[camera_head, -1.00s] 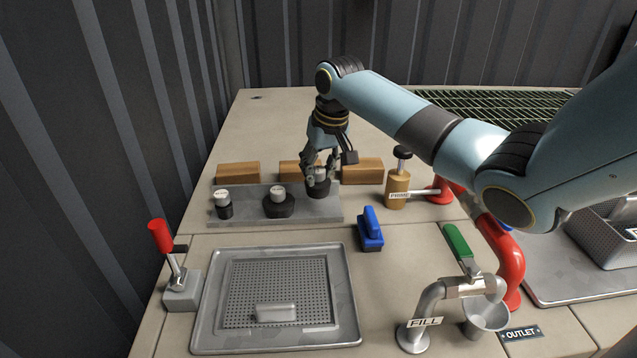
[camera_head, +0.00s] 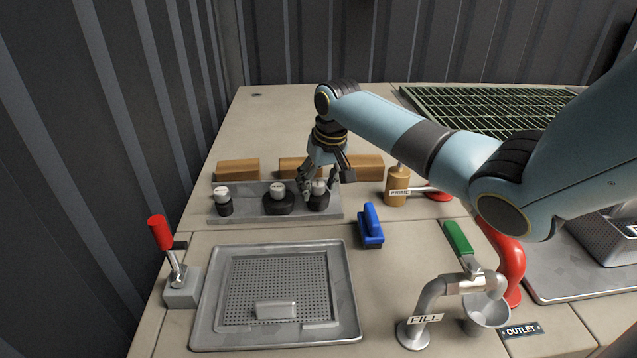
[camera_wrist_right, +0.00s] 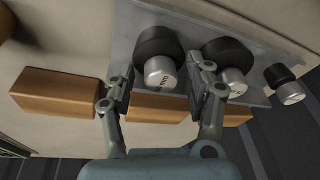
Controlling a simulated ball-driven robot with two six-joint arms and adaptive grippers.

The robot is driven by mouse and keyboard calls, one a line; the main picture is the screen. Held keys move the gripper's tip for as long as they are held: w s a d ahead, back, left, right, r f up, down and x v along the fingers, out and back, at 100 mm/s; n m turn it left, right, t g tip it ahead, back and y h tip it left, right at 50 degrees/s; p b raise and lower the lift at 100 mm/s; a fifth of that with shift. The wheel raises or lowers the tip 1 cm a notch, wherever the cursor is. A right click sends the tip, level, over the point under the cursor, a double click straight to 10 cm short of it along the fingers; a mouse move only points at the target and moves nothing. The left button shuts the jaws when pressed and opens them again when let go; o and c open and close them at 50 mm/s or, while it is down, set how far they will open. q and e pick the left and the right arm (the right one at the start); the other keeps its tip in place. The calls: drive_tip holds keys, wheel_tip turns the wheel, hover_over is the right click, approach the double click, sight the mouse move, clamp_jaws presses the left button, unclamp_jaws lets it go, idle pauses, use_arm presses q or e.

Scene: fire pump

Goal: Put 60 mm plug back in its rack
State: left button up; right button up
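The grey rack plate (camera_head: 246,211) holds three black plugs with silver knobs. The right-hand plug (camera_head: 319,202) stands upright at the plate's right end, under my right gripper (camera_head: 313,192). In the right wrist view its knob, with small lettering I cannot read surely, and black body (camera_wrist_right: 155,42) lie between my open, spread fingers (camera_wrist_right: 163,84). The middle plug (camera_head: 278,204) and the smaller left plug (camera_head: 223,207) stand beside it; the wrist view shows them too (camera_wrist_right: 226,50) (camera_wrist_right: 279,74). Whether the right plug is fully seated is hidden. My left gripper is not in view.
Wooden blocks (camera_head: 238,169) stand behind the rack. A blue-handled item (camera_head: 371,232) and the brass PRIME cylinder (camera_head: 397,190) are to the right. A perforated tray (camera_head: 347,300), a red-handled lever (camera_head: 163,234) and the FILL pipe (camera_head: 430,298) are in front.

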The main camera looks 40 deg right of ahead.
drive_tip(key=p+v, duration=0.1)
drive_tip(key=v, duration=1.1)
drive_tip(key=shift+a, duration=0.1)
